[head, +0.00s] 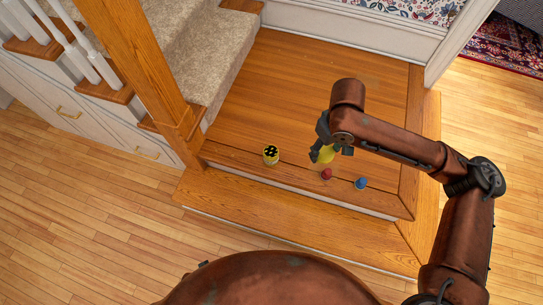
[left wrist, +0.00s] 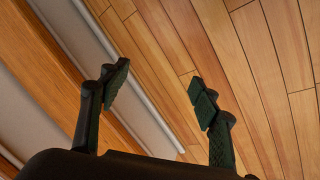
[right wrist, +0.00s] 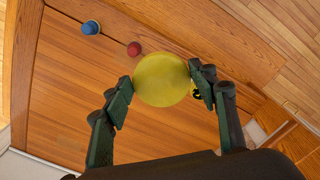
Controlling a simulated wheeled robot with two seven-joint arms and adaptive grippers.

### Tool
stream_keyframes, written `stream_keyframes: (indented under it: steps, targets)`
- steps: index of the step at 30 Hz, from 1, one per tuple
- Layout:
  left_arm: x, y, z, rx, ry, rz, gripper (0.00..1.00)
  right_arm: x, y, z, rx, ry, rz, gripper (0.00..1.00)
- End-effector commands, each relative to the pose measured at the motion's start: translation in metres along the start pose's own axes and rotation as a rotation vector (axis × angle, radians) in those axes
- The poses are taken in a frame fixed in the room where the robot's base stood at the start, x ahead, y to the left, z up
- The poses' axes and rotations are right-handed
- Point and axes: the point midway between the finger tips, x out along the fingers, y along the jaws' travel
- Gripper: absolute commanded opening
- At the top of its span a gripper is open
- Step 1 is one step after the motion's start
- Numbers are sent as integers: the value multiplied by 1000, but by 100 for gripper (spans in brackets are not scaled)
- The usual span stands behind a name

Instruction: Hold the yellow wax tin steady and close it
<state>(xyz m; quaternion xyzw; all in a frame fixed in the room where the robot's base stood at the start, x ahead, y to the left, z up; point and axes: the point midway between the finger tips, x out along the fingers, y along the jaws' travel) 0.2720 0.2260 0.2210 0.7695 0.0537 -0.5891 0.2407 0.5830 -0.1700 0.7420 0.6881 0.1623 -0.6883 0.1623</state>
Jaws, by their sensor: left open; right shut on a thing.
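The yellow wax tin (head: 271,155) stands upright on the wooden landing near its front edge, with dark spots showing at its top. In the right wrist view only a small yellow-and-black part (right wrist: 207,98) shows beside a finger; the rest is hidden. My right gripper (head: 329,153) is shut on a round yellow lid (head: 326,154), to the right of the tin and apart from it. The lid (right wrist: 161,79) is between its fingertips in the right wrist view. My left gripper (left wrist: 158,85) is open and empty over plank floor and a step edge; it is outside the head view.
A red item (head: 326,174) and a blue item (head: 361,183) stand on the landing's front strip, right of the tin. A wooden post (head: 150,75) and carpeted stairs (head: 205,45) rise at the left. The landing (head: 290,85) behind is clear.

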Motion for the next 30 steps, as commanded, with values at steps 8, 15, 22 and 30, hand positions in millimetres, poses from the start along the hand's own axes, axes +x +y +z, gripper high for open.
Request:
stream_keyframes:
  steps: [8,15,22,30]
  targets:
    - [32,157,-93,-647,156,443,71,60,-19,-87,-593,-4,-6,37]
    - [17,262,-164,-1206,99,857,71,112,-41,-144,-1112,-3,-8,37]
    - [-11,329,-218,-1686,-102,1226,71,160,-65,-185,-1590,-1,-7,37]
    - [-33,359,-247,-1984,-316,1463,71,187,-82,-206,-1921,0,-1,37]
